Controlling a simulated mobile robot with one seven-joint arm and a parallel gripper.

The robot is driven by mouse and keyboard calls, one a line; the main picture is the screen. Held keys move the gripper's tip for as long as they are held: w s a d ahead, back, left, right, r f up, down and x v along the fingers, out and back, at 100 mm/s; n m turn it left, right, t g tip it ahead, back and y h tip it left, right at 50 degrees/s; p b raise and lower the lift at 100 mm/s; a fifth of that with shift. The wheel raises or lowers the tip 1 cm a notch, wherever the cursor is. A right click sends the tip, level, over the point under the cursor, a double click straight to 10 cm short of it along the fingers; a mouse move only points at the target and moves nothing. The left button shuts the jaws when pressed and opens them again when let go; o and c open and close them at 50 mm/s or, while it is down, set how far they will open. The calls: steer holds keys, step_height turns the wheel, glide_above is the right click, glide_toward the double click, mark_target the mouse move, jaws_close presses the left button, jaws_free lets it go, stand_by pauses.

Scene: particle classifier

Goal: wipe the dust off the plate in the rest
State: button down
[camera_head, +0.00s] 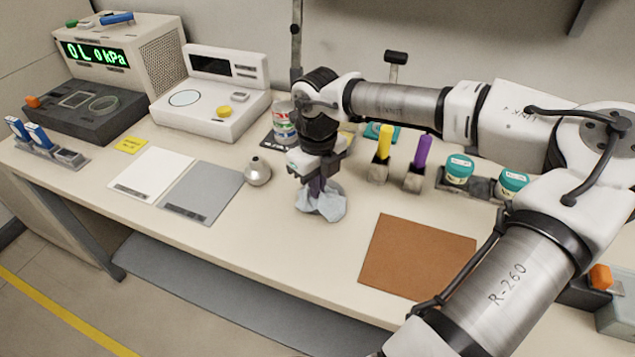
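My gripper (317,187) points down over the middle of the table, in front of the back row of objects. Its fingertips reach into a crumpled pale grey cloth (322,207), which bunches around them at the tabletop. The cloth hides the tips, so I cannot tell whether they are shut on it. At the far left, a small rest (68,157) holds blue-topped upright pieces (38,137). I cannot tell which piece is the dusty plate, and no dust can be made out at this size.
Left of the cloth are a silver bulb (257,171), a grey mat (203,192) and a white mat (150,172). A brown mat (417,256) lies front right. Yellow (384,142) and purple (421,151) handles and teal-lidded jars (459,169) stand behind. Instruments fill the back left.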

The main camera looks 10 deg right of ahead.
steer(key=c, duration=0.6)
jaws_free()
steer(key=shift+f+b, duration=1.15)
steer(key=shift+f, duration=0.15)
steer(key=shift+r, duration=0.2)
steer(key=shift+c, duration=0.6)
jaws_close()
